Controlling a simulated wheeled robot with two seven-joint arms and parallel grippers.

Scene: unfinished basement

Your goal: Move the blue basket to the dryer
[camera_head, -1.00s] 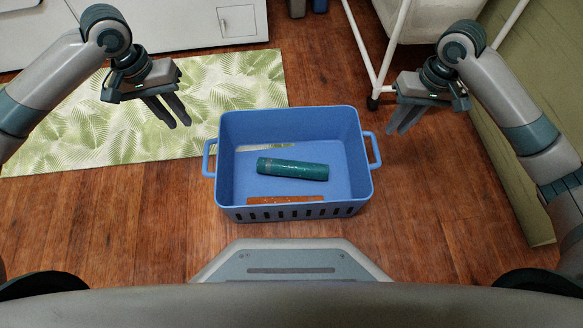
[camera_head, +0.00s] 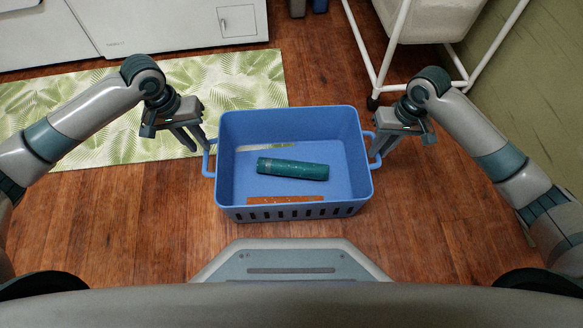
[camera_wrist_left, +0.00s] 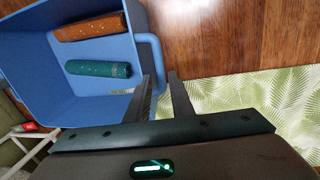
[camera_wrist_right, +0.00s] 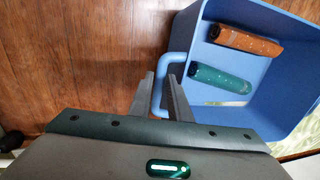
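The blue basket (camera_head: 345,190) stands upright on the wooden floor in front of me. A teal cylinder (camera_head: 293,169) lies inside it, and an orange-brown one (camera_wrist_right: 244,41) shows in the wrist views. My left gripper (camera_head: 199,148) is open at the basket's left handle (camera_wrist_left: 155,50). My right gripper (camera_head: 375,154) is open at the right handle (camera_wrist_right: 179,62). In each wrist view the fingertips are close to the handle; I cannot tell whether they touch it. White appliances (camera_head: 180,24) stand at the top left; I cannot tell which is the dryer.
A leaf-patterned mat (camera_head: 100,137) lies on the floor between the basket and the appliances. A white-framed wheeled rack (camera_head: 383,60) stands behind the basket at the right. A greenish wall (camera_head: 525,110) bounds the right side.

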